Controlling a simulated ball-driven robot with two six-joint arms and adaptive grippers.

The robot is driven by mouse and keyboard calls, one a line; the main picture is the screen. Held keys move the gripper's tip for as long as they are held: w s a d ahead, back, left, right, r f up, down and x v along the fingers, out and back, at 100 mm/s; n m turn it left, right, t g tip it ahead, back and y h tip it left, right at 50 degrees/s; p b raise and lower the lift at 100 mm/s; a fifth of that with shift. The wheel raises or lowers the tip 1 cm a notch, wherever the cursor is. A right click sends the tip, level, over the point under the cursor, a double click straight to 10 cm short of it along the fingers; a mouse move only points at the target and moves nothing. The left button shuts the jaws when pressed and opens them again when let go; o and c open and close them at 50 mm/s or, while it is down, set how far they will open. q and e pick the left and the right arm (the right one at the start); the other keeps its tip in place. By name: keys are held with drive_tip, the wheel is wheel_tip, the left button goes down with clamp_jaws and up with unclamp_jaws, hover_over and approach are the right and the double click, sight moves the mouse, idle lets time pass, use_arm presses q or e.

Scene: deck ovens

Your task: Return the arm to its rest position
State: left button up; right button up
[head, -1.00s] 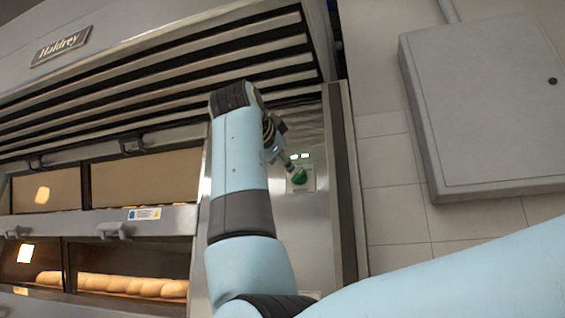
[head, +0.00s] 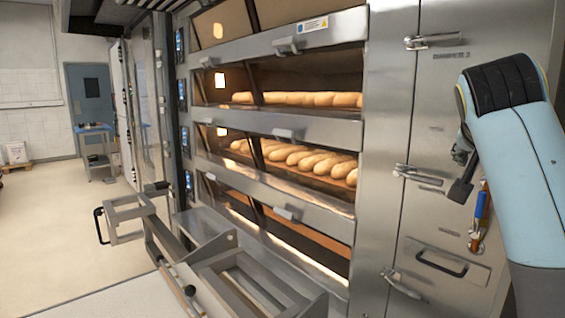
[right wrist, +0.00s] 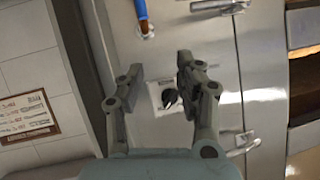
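My right arm comes in from the right of the head view in pale blue. Its gripper (head: 462,172) hangs in front of the steel cabinet door (head: 415,225), partly hidden by the wrist. In the right wrist view the right gripper (right wrist: 160,75) has its two fingers apart with nothing held between them. Behind the fingers is a steel panel with a pale plate and a dark knob (right wrist: 170,97), apart from the fingertips. My left gripper is in neither view.
Door latches (head: 418,175) stick out. The deck oven (head: 285,130) holds loaves (head: 300,158). A metal loader frame (head: 215,255) stands before it. Open floor (head: 50,225) lies at left.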

drive_tip(key=s+a+f+n+g+y, duration=0.25)
drive_tip(key=s+f+n, duration=0.25)
drive_tip(key=s+f, duration=1.05)
drive_tip(key=s+a+f+n+g+y, duration=0.25)
drive_tip(key=s+f, duration=0.35)
drive_tip(key=s, duration=0.3)
drive_tip(key=s+a+f+n+g+y, duration=0.1)
drive_tip(key=s+f+n+y, duration=0.15)
drive_tip(key=s+f, duration=0.55)
drive_tip(key=s+d+f+g+b, duration=0.1)
drive_tip(key=s+f+b, duration=0.15)
drive_tip(key=f, duration=0.95)
drive_tip(key=s+d+f+b, duration=0.1)
drive_tip(key=f+b, duration=0.2)
drive_tip(key=f, duration=0.8)
drive_tip(key=s+f+g+b, duration=0.1)
drive_tip(key=s+f+b, duration=0.15)
drive_tip(key=f, duration=0.95)
drive_tip(key=s+d+f+g+b, duration=0.1)
drive_tip(key=s+f+b, duration=0.4)
drive_tip(key=s+f, duration=1.1)
wheel_tip(320, 180, down, 2)
drive_tip(key=shift+f+h+b, duration=0.1)
drive_tip(key=shift+h+b, duration=0.3)
drive_tip(key=shift+h, duration=0.05)
drive_tip(key=shift+a, duration=0.1)
